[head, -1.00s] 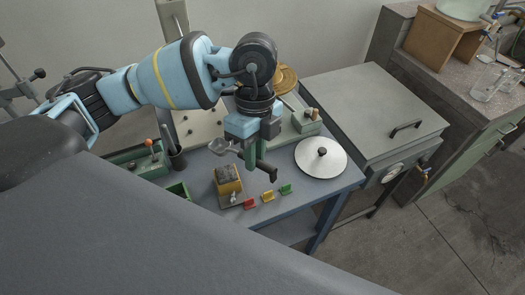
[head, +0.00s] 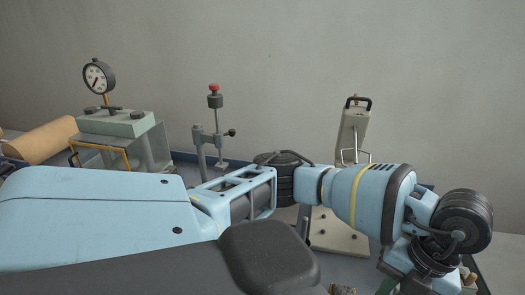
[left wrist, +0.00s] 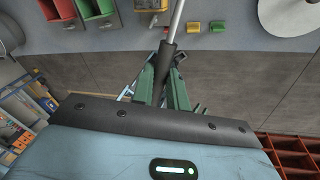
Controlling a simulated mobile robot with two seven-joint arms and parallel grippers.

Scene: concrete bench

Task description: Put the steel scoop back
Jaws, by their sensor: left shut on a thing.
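The steel scoop shows in the left wrist view as a dark handle (left wrist: 166,62) with a bright steel shaft (left wrist: 176,20) running up out of the frame. Its bowl is not in view. My left gripper (left wrist: 162,88) has its green fingers shut on the dark handle. The scoop is held near the bench's front edge in that view. In the head view my left arm reaches across to the lower right, and the fingertips are cut off by the bottom edge. My right gripper is in neither view.
In the left wrist view, yellow (left wrist: 193,27) and green (left wrist: 217,27) small pieces, a white round lid (left wrist: 284,18) and green bins (left wrist: 97,8) lie at the top. The head view shows a dial gauge (head: 98,76) and a red-topped stand (head: 214,97).

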